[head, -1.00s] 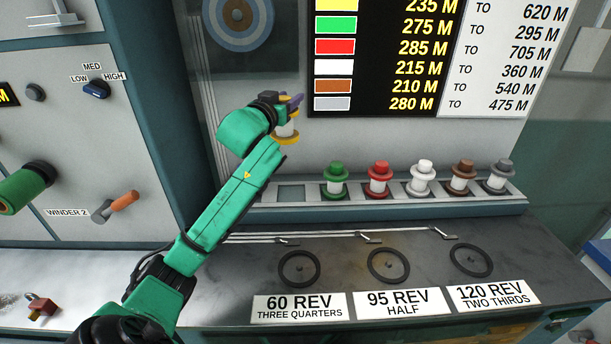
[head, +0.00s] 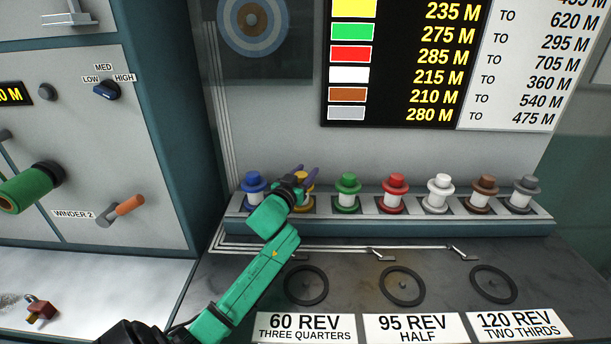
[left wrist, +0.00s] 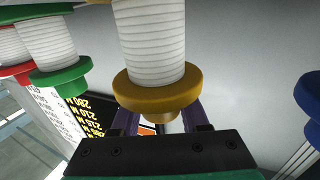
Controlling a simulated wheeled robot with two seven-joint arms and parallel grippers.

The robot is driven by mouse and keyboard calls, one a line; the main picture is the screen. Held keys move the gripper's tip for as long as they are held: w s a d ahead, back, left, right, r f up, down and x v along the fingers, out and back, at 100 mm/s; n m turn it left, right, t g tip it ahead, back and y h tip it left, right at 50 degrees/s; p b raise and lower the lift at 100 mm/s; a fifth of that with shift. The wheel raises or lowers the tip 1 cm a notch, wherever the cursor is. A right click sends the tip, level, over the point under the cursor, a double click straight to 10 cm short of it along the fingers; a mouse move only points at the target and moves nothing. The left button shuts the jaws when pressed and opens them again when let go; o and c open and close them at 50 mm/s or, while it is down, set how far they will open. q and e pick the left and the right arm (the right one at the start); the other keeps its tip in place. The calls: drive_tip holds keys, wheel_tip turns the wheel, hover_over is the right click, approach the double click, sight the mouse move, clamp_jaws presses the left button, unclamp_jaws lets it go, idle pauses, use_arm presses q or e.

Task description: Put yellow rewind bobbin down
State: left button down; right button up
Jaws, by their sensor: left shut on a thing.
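The yellow rewind bobbin (head: 308,201) is at the rack's slot between the blue bobbin (head: 254,186) and the green bobbin (head: 347,188). It is upright and about level with its neighbours; my gripper partly covers it, and I cannot tell whether its base touches the slot. My left gripper (head: 303,176) is shut on its upper end. In the left wrist view the bobbin (left wrist: 152,45) shows white wound tape and a yellow flange, with the purple fingers (left wrist: 165,118) on either side of its end knob. My right gripper is not in view.
The rack (head: 420,228) also holds red (head: 395,190), white (head: 439,190), brown and grey bobbins to the right. Black rings (head: 306,285) lie on the bench in front. The winder panel (head: 100,170) stands at left, and the colour chart (head: 400,65) hangs behind.

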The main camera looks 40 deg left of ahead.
use_arm(q)
drive_tip(key=shift+c, duration=2)
unclamp_jaws()
drive_tip(key=v, duration=1.2)
